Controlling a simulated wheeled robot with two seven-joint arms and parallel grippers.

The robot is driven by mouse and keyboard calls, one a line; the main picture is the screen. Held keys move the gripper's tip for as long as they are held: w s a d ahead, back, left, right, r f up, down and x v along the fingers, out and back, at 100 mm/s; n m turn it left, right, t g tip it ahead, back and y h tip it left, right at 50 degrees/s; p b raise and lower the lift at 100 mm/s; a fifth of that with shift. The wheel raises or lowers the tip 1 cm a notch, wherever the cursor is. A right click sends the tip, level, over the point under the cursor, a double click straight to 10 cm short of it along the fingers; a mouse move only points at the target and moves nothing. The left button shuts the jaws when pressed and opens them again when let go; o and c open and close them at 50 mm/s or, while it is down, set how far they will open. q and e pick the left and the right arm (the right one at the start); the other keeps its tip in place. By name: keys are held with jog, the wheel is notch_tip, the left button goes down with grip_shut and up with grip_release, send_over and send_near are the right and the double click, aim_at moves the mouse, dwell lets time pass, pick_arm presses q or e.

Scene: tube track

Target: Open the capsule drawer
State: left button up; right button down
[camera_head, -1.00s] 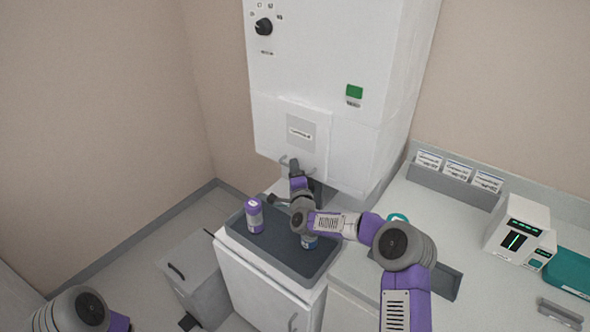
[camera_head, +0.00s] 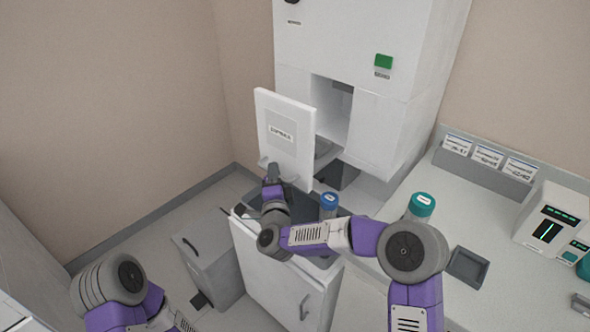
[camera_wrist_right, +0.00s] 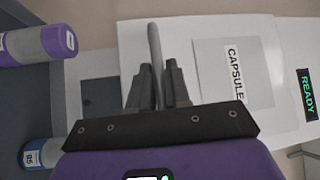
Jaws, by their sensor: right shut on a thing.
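The capsule drawer (camera_head: 286,135) has a white front with a label. In the head view its front stands well out from the white cabinet, leaving a dark opening behind. Its label reads CAPSULE in the right wrist view (camera_wrist_right: 234,75). My right gripper (camera_head: 272,174) is at the lower part of the drawer front. In the right wrist view its fingers are shut on the grey bar handle (camera_wrist_right: 155,60) of the drawer. My left arm is at the lower left of the head view, and its gripper is out of view.
A blue-capped tube (camera_head: 328,203) stands on the dark tray below, and a purple-capped tube (camera_wrist_right: 40,44) shows in the wrist view. A teal-capped tube (camera_head: 421,206) stands on the right counter. A grey bin (camera_head: 208,262) stands at the left on the floor.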

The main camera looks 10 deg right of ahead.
jog(key=s+a+b, duration=0.1)
jog(key=s+a, duration=0.2)
jog(key=shift+s+a, duration=0.25)
jog(key=shift+a, duration=0.1)
jog(key=c, duration=1.2)
grip_release()
jog(key=s+f, duration=0.1)
jog(key=s, duration=0.6)
jog(key=shift+s, duration=0.2)
jog(key=shift+a+f, duration=0.1)
